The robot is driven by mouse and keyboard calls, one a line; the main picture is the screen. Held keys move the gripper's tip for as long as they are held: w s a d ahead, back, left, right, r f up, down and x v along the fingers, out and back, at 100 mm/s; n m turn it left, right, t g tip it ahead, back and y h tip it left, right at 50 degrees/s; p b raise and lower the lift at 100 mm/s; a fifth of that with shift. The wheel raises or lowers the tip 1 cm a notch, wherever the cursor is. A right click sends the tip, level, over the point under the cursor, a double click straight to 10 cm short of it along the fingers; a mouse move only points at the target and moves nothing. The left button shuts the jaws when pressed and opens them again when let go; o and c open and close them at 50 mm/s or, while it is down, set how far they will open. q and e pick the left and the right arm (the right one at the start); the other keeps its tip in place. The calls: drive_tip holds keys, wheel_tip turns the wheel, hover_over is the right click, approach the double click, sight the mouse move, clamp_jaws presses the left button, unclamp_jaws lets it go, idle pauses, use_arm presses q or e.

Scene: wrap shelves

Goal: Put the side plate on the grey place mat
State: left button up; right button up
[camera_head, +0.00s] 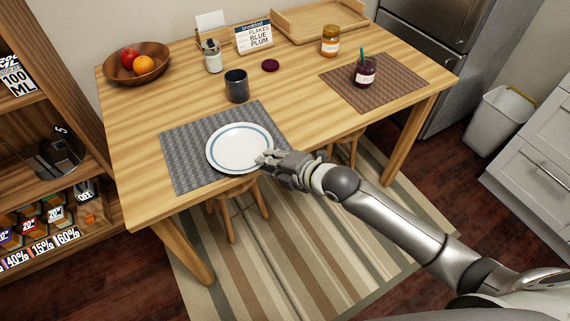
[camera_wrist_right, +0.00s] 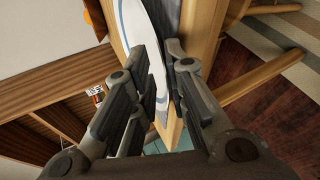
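The side plate (camera_head: 239,146) is white with a blue ring near its rim. In the head view it appears over the grey place mat (camera_head: 183,158), roughly level; I cannot tell whether it rests flat or is slightly raised. My right gripper (camera_head: 264,160) is at the plate's near right rim. In the right wrist view the plate (camera_wrist_right: 147,38) runs between the fingers of the right gripper (camera_wrist_right: 164,60), which are close together on its rim. The gripper hides a small part of the rim. My left gripper is not in view.
A dark cup (camera_head: 237,86) stands just behind the grey mat. A fruit bowl (camera_head: 137,66) is at the back left. A brown mat (camera_head: 395,85) with a jam jar (camera_head: 364,72) lies at the right. The table's front edge is close below the gripper.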

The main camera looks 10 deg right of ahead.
drive_tip(key=v, duration=1.1)
drive_tip(key=w+d+f+m+h, duration=0.15)
drive_tip(key=d+f+m, duration=0.35)
drive_tip(key=f, duration=0.5)
drive_tip(key=w+d+f+m+h, duration=0.1)
drive_tip(key=d+f+m+h, duration=0.35)
drive_tip(key=f, duration=0.65)
drive_tip(key=s+d+f+m+g, duration=0.25)
drive_tip(key=s+f, duration=0.25)
drive_tip(key=f, duration=0.3)
drive_tip(key=s+d+f+m+g, duration=0.1)
drive_tip(key=s+d+f+m, duration=0.3)
drive_tip(key=f, duration=0.4)
drive_tip(key=s+a+f+m+g, duration=0.1)
drive_tip(key=s+f, duration=0.4)
drive_tip(key=s, duration=0.6)
drive_tip(key=s+a+f+m+g+h, duration=0.1)
drive_tip(key=s+f+m, duration=0.3)
drive_tip(key=s, duration=0.6)
drive_tip(key=s+a+f+m+g, duration=0.2)
drive_tip(key=s+f, duration=0.5)
drive_tip(key=s, duration=0.4)
drive_tip(key=shift+s+a+g, duration=0.3)
drive_tip(key=shift+a+g, duration=0.3)
drive_tip(key=shift+g, duration=0.25)
drive_tip(key=shift+r, duration=0.1)
